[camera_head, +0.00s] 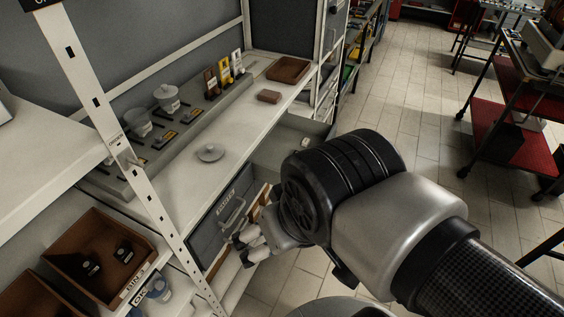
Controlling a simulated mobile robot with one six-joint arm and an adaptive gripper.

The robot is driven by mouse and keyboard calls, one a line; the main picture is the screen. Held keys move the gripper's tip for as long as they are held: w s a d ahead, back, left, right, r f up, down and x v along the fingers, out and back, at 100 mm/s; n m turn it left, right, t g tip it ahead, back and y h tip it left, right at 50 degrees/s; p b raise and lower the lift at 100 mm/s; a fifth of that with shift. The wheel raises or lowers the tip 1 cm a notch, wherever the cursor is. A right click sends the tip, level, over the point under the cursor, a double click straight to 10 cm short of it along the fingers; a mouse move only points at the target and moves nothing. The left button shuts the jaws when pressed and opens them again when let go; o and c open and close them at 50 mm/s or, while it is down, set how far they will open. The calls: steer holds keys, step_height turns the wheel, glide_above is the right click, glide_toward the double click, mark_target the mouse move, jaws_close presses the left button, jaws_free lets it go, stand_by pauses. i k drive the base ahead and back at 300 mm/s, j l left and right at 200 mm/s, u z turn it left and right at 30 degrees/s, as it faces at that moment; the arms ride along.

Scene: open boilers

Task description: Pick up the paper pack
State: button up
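I cannot pick out the paper pack for certain. A small brown block (269,97), possibly the pack, lies on the white worktop (225,130) near a brown tray. A small pale item (306,141) shows in the open drawer (280,155) below the worktop, too small to name. My gripper (243,243) is low, in front of the grey drawer front and beside its handle (233,211). Its fingers are small and partly turned away, so I cannot tell whether they are open or touch the handle. My wrist hides part of the drawer area.
The worktop also holds a grey lid (210,153), a grey rack (165,145) with cups and a brown tray (288,70). A white shelf post (125,140) stands at left, with brown bins (85,235) below. Tiled floor (410,100) is open behind my arm.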

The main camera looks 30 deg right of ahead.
mark_target(306, 142)
steer(key=i+l+u, duration=0.1)
steer(key=l, duration=0.25)
steer(key=i+l+u, duration=0.1)
steer(key=i+l, duration=0.3)
steer(key=l, duration=0.3)
steer(key=i+l+u, duration=0.15)
steer(key=l, duration=0.2)
steer(key=i+l+u, duration=0.1)
steer(key=l, duration=0.3)
steer(key=i+l+u, duration=0.1)
steer(key=l, duration=0.3)
steer(key=i, duration=0.1)
